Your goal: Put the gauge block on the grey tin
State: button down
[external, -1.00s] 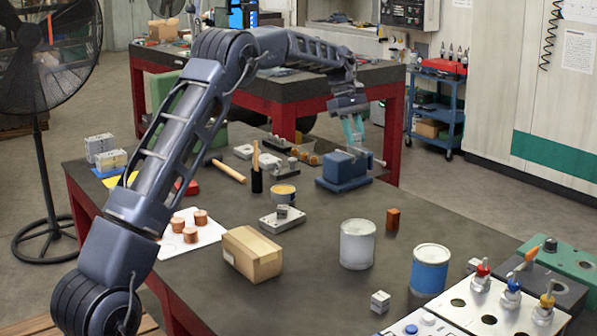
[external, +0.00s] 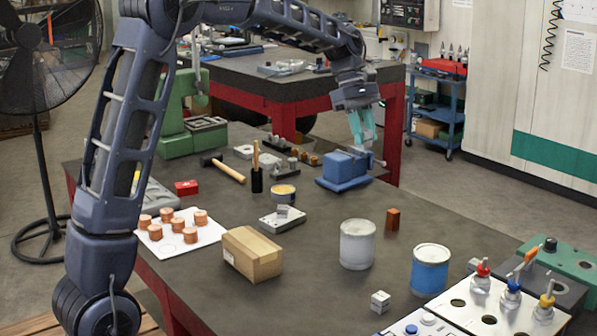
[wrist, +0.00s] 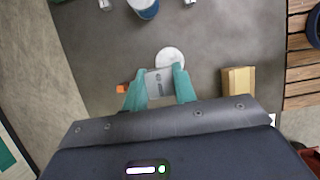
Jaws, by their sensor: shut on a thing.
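My gripper (external: 362,127) hangs above the table near the blue vise, its teal fingers pointing down. In the wrist view the fingers (wrist: 159,84) are shut on a flat grey metal block, the gauge block (wrist: 159,80). In the external view I cannot make the block out clearly. The grey tin (external: 357,246) stands upright on the table, in front of and below my gripper. Its pale round top (wrist: 170,57) shows just beyond the held block in the wrist view, partly covered by it. Block and tin are apart.
The blue vise (external: 345,170) lies behind the tin. A small grey cube (external: 380,302) lies in front.

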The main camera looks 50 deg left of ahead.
aim_at(364, 229)
jog(key=shift+s+d+r, duration=0.1)
jog(key=shift+s+d, duration=0.2)
jog(key=shift+s, duration=0.2)
notch_tip(364, 229, down, 20)
jog(key=shift+d, duration=0.1)
dwell(0.4)
jog(key=c, duration=1.1)
grip_release()
